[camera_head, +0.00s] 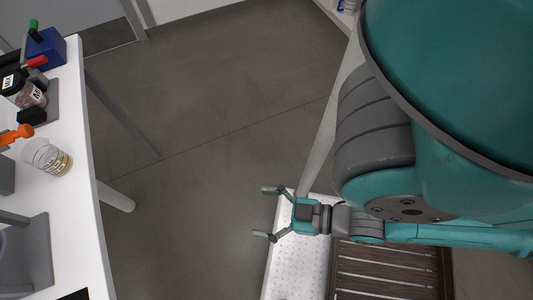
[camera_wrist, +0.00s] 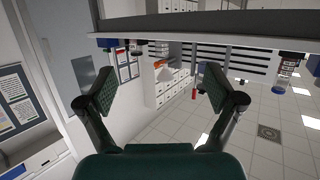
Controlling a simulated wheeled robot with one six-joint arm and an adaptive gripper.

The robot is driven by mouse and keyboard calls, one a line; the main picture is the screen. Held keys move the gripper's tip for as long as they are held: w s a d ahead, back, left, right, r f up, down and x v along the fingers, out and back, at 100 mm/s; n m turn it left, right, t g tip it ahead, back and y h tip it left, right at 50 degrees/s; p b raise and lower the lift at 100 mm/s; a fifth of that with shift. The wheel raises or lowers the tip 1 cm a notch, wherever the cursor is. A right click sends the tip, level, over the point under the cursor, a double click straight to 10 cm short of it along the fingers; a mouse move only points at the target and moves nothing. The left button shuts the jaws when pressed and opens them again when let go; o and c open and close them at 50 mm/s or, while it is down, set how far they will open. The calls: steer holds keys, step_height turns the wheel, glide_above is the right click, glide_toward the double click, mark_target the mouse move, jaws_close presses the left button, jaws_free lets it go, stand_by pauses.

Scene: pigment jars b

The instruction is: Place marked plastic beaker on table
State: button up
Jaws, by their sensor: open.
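The clear plastic beaker (camera_head: 47,157), with printed markings and a yellowish band, stands on the white table (camera_head: 75,215) near its right edge in the head view. My gripper (camera_head: 265,213) is open and empty, well to the right of the table, over the gap between the table and my own base. Its fingers point left, towards the table. In the wrist view my open gripper (camera_wrist: 160,90) frames the distant room, which appears upside down. A small orange item (camera_wrist: 161,64) shows between the fingers; I cannot clearly make out the beaker there.
A black-lided jar (camera_head: 25,91), a blue block (camera_head: 47,48) and an orange-handled item (camera_head: 15,134) stand near the beaker. A grey tray (camera_head: 38,262) lies at the table's front. Open floor (camera_head: 200,130) separates the table from my gripper.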

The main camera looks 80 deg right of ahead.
steer(key=shift+s+r, duration=0.15)
steer(key=shift+s, duration=0.15)
steer(key=shift+c, duration=1.2)
steer(key=c, duration=1.2)
steer(key=w+f+m, duration=0.1)
steer(key=w+m, duration=0.2)
steer(key=w+d+f+m, duration=0.1)
steer(key=w+m, duration=0.1)
steer(key=m, duration=0.2)
steer(key=w+f+m+h, duration=0.1)
steer(key=w+f+m, duration=0.1)
steer(key=w+m, duration=0.1)
steer(key=shift+w+d+m, duration=0.3)
steer(key=shift+w+m, duration=0.05)
steer(key=shift+m, duration=0.15)
jaws_close()
steer(key=m+t+y, duration=0.3)
steer(key=m+y, duration=0.2)
steer(key=m, duration=1.7)
glide_toward(66, 161)
steer(key=x, duration=0.7)
steer(key=shift+w, duration=0.1)
